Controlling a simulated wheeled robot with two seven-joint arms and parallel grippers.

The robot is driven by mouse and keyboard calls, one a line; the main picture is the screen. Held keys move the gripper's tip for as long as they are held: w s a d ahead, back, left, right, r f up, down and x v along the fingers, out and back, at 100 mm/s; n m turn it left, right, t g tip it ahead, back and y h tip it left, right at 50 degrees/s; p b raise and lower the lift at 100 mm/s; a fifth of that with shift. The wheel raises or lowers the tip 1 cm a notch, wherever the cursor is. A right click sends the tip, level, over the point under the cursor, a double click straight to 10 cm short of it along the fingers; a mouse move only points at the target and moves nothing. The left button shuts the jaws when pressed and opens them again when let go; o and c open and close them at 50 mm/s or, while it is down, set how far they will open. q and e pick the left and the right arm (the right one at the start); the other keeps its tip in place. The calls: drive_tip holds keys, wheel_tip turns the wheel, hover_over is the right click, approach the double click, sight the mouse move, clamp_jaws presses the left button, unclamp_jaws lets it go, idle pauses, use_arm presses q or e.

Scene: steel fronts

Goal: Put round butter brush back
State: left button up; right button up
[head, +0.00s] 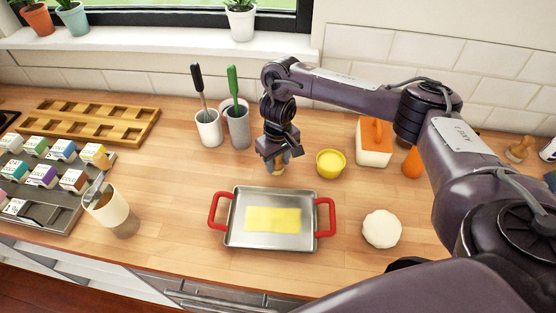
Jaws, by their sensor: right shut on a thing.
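My right gripper (279,157) is shut on the round butter brush (278,169), a small light-wood piece showing just below the fingers. The fingers hide most of it. It is low over the counter, behind the tray and left of a yellow bowl (331,164); I cannot tell if it touches the wood. The steel tray (232,232) with red handles holds a flat yellow sheet (273,219). My left gripper is not in view.
Two utensil cups (209,129) (238,129) stand behind, left of my gripper. An orange-and-white box (374,152), a white round lump (381,229) and a beige cup (106,208) stand around the tray. A wooden rack (90,121) and small boxes (62,150) lie left.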

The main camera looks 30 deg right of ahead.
drive_tip(key=o, duration=1)
drive_tip(key=shift+f, duration=0.1)
wheel_tip(320, 180, up, 12)
drive_tip(key=p, duration=0.3)
